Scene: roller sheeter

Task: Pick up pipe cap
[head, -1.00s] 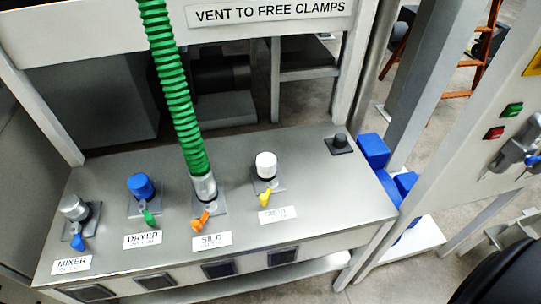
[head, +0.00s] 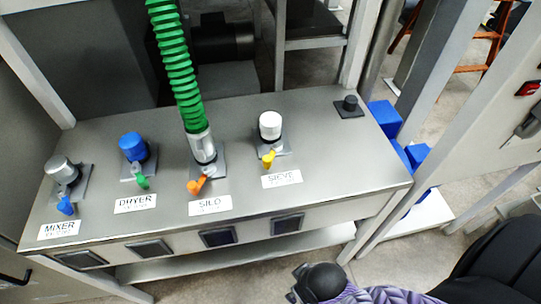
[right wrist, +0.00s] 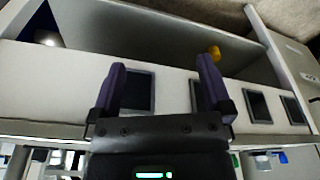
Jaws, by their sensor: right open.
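Three pipe caps sit on upright ports on the steel bench: a grey cap (head: 61,169) at MIXER, a blue cap (head: 132,146) at DRYER and a white cap (head: 270,125) at SIEVE. A green ribbed hose (head: 178,70) stands on the SILO port through a metal end fitting (head: 203,148). My right gripper (right wrist: 160,65) is open and empty in the right wrist view, its purple fingers in front of the bench's front panel. Part of my right arm shows at the bottom of the head view, below the bench. My left gripper is not in view.
Coloured levers stand before the ports: blue (head: 66,206), green (head: 142,181), orange (head: 196,186) and yellow (head: 268,159). Blue boxes (head: 386,118) and a frame post flank the right edge. The bench's right top is mostly clear.

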